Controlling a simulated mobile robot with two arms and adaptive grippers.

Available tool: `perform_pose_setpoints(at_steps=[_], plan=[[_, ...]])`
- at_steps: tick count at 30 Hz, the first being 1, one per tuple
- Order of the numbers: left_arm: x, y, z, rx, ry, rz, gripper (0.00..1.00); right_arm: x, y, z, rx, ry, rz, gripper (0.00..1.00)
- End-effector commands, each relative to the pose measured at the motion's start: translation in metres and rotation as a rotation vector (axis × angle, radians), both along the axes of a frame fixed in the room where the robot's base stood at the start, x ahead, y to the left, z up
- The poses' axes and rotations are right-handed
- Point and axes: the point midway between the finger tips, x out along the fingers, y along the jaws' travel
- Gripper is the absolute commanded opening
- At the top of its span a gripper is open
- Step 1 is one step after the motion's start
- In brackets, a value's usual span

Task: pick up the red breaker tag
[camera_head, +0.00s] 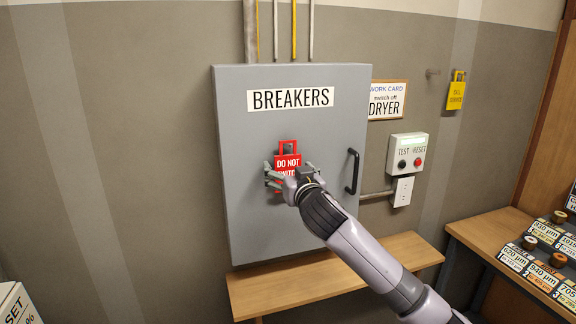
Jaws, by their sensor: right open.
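The red breaker tag (288,160) hangs on the front of the grey breaker panel (240,190), below the "BREAKERS" label. It has a loop at its top and white lettering that starts "DO NOT". My right gripper (271,174) is open at the tag's lower part, with its fingers reaching left across it. The gripper hides the lower half of the tag. I cannot tell whether the fingers touch it. My left gripper is not in view.
A black handle (352,171) stands out on the panel's right side. A wooden shelf (290,290) runs below the panel. To the right are a work card (387,100), a test/reset box (407,152) and a yellow tag (456,92). A bench (485,232) stands at far right.

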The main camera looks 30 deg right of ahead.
Motion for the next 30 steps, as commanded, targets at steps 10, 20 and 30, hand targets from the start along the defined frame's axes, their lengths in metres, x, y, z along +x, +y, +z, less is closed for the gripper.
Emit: perform_pose_setpoints(at_steps=[10,20,30], plan=[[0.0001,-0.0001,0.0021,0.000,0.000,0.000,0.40,0.0060,-0.0012,-0.0008,-0.001,0.000,0.001,0.81],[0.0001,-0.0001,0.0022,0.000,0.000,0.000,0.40,0.0058,-0.0011,-0.0008,0.000,0.000,0.001,0.59],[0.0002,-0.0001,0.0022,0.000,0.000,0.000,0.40,0.0057,-0.0011,-0.0006,0.000,0.000,0.001,0.38]])
